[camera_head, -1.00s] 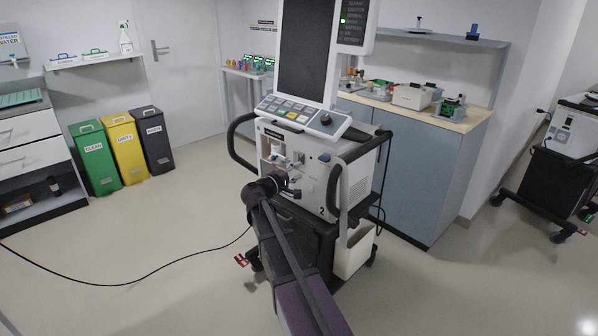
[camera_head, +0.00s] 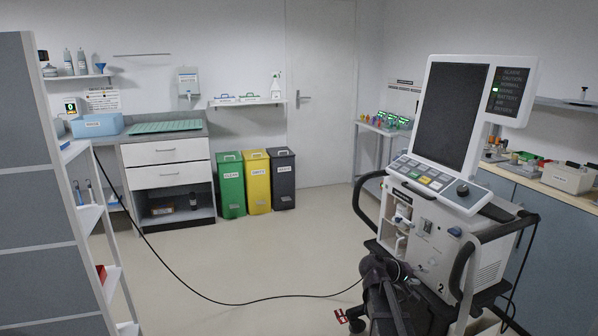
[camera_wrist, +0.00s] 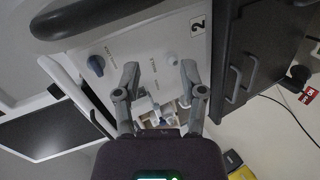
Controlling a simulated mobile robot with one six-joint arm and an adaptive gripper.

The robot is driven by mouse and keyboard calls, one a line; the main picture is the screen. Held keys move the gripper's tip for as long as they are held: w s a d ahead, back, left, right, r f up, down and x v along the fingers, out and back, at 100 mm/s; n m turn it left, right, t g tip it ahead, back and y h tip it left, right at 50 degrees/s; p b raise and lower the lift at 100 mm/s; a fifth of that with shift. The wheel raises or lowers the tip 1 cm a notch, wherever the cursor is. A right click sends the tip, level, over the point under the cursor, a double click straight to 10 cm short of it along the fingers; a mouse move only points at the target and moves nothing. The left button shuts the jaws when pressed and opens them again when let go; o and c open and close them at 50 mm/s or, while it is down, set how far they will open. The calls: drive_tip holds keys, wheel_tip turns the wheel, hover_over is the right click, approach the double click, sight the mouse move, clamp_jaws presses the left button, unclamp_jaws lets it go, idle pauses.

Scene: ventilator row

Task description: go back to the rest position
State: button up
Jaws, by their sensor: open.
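My gripper (camera_wrist: 160,82) is open in the wrist view, its two fingers apart with nothing held between them. It faces the front of the ventilator (camera_wrist: 140,52), which shows a blue knob, pale fittings and the number 2. In the head view the ventilator (camera_head: 425,238) stands upright on its cart at the right, with a tall dark screen on top. My arm is at the bottom of that view, in front of the ventilator's lower front. The fingers are too small and dark there to make out. I cannot tell whether they touch the ventilator.
A grey and white shelf unit (camera_head: 90,215) stands close at the left. Green, yellow and dark bins (camera_head: 257,182) stand by the back wall. A black cable (camera_head: 215,303) crosses the otherwise clear middle floor. A counter (camera_head: 560,215) stands behind the ventilator.

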drive_tip(key=s+a+f+m+g+y, duration=0.1)
drive_tip(key=s+a+f+y, duration=0.3)
drive_tip(key=s+a, duration=0.25)
drive_tip(key=s+a+f+g+y, duration=0.2)
drive_tip(key=s+a+f+y, duration=0.15)
drive_tip(key=s+a, duration=0.3)
drive_tip(key=s+a+f+m+g+y, duration=0.1)
drive_tip(key=s+a+f+y, duration=0.35)
drive_tip(key=s+a, duration=0.2)
wheel_tip(320, 180, up, 21)
drive_tip(key=p, duration=2)
drive_tip(key=shift+d+r+y, duration=0.15)
drive_tip(key=shift+r+y, duration=0.05)
drive_tip(key=shift+y, duration=0.1)
drive_tip(key=o, duration=0.7)
drive_tip(key=shift+c, duration=0.2)
drive_tip(key=c, duration=0.5)
drive_tip(key=shift+w, duration=0.1)
drive_tip(key=shift+c, duration=0.5)
